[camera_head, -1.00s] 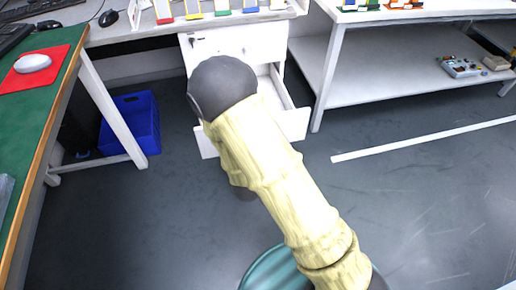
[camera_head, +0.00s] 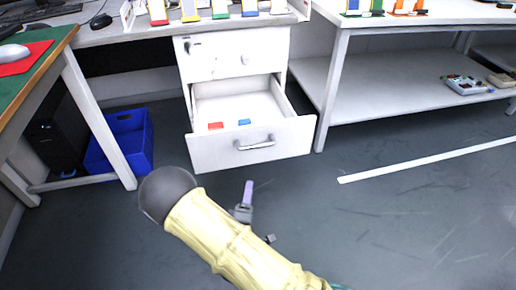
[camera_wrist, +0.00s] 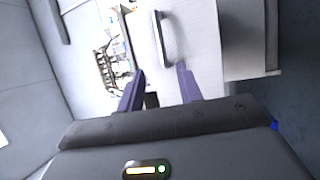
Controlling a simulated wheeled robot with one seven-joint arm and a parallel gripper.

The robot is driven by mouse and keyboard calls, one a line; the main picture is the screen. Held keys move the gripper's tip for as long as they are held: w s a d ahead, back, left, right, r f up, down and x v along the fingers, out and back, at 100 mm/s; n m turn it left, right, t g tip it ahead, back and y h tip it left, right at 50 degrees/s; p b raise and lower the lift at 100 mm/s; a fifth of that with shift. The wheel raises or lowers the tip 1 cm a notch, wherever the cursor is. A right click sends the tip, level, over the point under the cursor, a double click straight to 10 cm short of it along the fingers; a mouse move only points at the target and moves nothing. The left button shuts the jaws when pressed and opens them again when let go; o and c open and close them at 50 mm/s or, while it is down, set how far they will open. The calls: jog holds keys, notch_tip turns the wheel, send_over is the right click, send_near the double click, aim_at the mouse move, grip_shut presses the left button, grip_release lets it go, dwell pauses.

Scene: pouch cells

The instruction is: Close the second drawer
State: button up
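The white cabinet (camera_head: 205,62) stands under the table, its top drawer flush. The second drawer (camera_head: 215,155) is pulled well out. A small red piece (camera_head: 215,126) and a blue piece (camera_head: 244,122) lie inside it. Its grey bar handle (camera_head: 255,143) is on the front panel. My gripper (camera_head: 247,192) is in front of and below the drawer front, apart from it, partly hidden by my arm. In the wrist view, its two purple fingers (camera_wrist: 159,86) are spread with nothing between them. A handle (camera_wrist: 162,40) on a white panel shows beyond the fingertips.
A blue bin (camera_head: 122,145) stands left of the cabinet, beside a white table leg (camera_head: 97,120). A white shelf unit (camera_head: 390,100) stands to the right. The grey floor (camera_head: 400,220) in front is clear apart from a white stripe (camera_head: 430,163).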

aim_at(258, 146)
jog(key=b+x, duration=0.7)
jog(key=x, duration=1)
jog(key=shift+w, duration=0.25)
jog(key=shift+c, duration=0.5)
grip_shut()
